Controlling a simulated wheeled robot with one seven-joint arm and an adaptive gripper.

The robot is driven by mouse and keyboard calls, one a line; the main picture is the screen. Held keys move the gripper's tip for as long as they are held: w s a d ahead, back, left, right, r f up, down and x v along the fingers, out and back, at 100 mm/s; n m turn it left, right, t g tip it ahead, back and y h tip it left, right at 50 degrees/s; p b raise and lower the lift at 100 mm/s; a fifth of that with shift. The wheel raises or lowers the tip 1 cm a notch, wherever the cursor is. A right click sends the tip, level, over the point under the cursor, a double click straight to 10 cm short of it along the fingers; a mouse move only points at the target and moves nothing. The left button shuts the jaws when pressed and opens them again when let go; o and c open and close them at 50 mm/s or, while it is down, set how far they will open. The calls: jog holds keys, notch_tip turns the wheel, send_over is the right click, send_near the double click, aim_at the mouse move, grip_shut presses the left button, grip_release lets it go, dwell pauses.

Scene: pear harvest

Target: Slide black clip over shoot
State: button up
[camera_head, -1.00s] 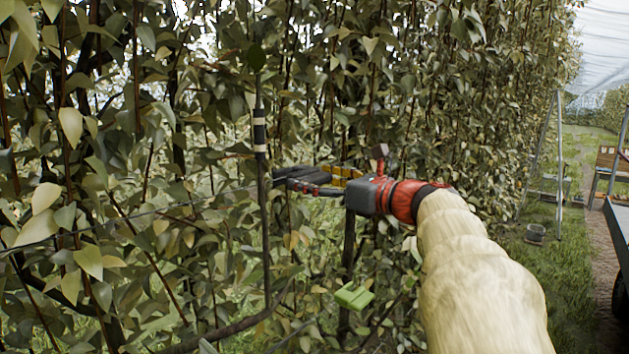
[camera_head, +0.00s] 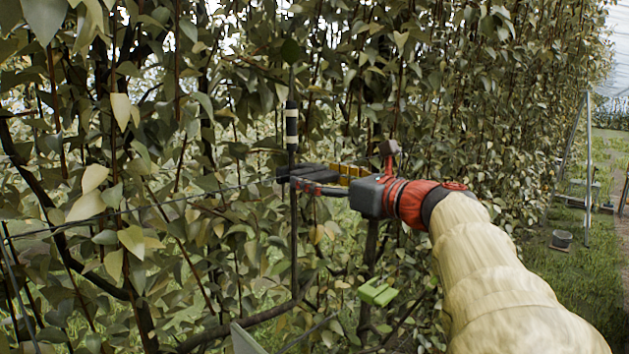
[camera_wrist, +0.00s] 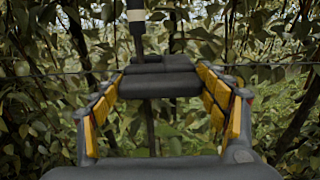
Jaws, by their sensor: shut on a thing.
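My gripper (camera_head: 322,180) is shut on the black clip (camera_wrist: 158,82), gripping it by its sides between the yellow-padded fingers. In the head view the clip (camera_head: 312,171) points left. The shoot (camera_head: 294,225) is a thin dark upright stem with cream and black bands (camera_head: 291,122) above the clip. The clip's front end overlaps the shoot in the picture and reaches slightly past its left side. In the wrist view the banded shoot (camera_wrist: 136,20) comes down to the clip's far end. I cannot tell whether the clip is around the shoot or just against it.
A thin wire (camera_head: 130,207) runs across at about clip height. A light green clip (camera_head: 378,292) sits low beside a darker trunk (camera_head: 367,265). Dense leaves and branches surround the gripper.

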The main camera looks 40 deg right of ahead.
jog(key=o, duration=1.2)
jog(key=shift+a, duration=0.1)
jog(key=o, duration=0.4)
jog(key=shift+a, duration=0.2)
jog(key=shift+o, duration=0.4)
jog(key=shift+d, duration=0.1)
jog(key=s, duration=0.7)
jog(key=shift+s+d, duration=0.2)
jog(key=shift+d, duration=0.05)
